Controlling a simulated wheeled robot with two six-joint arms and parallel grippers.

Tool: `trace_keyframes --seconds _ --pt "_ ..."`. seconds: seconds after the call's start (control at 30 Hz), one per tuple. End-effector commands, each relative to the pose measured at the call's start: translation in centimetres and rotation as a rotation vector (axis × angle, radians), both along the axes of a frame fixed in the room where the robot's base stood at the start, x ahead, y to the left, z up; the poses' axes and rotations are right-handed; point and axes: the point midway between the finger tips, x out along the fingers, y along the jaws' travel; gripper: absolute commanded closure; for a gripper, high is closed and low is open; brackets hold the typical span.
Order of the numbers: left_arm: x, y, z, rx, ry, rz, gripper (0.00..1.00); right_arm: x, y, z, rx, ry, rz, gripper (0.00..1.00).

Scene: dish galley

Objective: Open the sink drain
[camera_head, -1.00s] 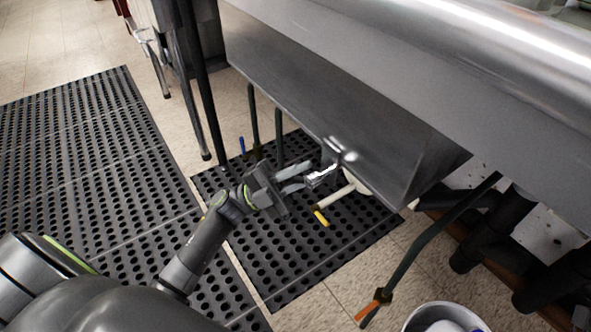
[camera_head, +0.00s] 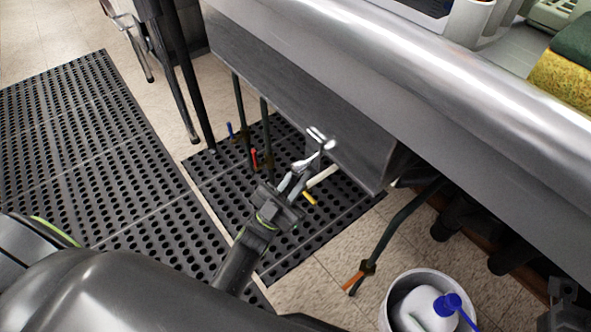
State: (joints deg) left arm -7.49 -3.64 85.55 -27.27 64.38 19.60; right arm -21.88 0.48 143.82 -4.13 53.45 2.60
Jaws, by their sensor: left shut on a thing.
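The steel sink (camera_head: 335,105) runs from the upper left toward the right. A shiny chrome drain lever (camera_head: 322,146) hangs under its lower front edge. My left gripper (camera_head: 291,184) reaches up to it from below, and its fingers are shut on the lever's near, lower end. The fingers partly hide that end. A pale pipe (camera_head: 322,176) and a yellow-handled valve (camera_head: 309,198) are just beside and below the gripper. The drain opening inside the sink is hidden.
Black perforated mats (camera_head: 90,150) cover the floor. Thin pipes with a blue handle (camera_head: 230,129), a red handle (camera_head: 254,158) and an orange handle (camera_head: 352,282) stand under the sink. A white bucket (camera_head: 390,300) with a blue-handled tool (camera_head: 448,306) stands at lower right.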

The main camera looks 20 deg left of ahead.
Motion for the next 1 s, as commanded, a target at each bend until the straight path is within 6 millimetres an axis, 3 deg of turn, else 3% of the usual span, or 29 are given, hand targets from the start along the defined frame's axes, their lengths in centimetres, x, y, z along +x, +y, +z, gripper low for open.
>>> trace_keyframes --seconds 0.53,0.57,0.7,1.0 --pt "-0.11 -0.14 -0.21 -0.022 0.018 -0.001 1.00 0.08 0.05 0.12 -0.005 0.011 -0.008 0.64" --pt "-0.11 -0.14 -0.21 -0.022 0.018 -0.001 0.84 0.09 0.05 0.13 -0.005 0.011 -0.008 0.64" --pt "-0.10 -0.14 -0.16 -0.021 0.016 -0.001 0.66 0.10 0.07 0.19 -0.004 0.008 -0.007 0.64" --pt "-0.13 -0.10 -0.16 -0.021 0.015 0.000 0.65 0.12 0.09 0.32 -0.002 0.000 -0.006 0.64"
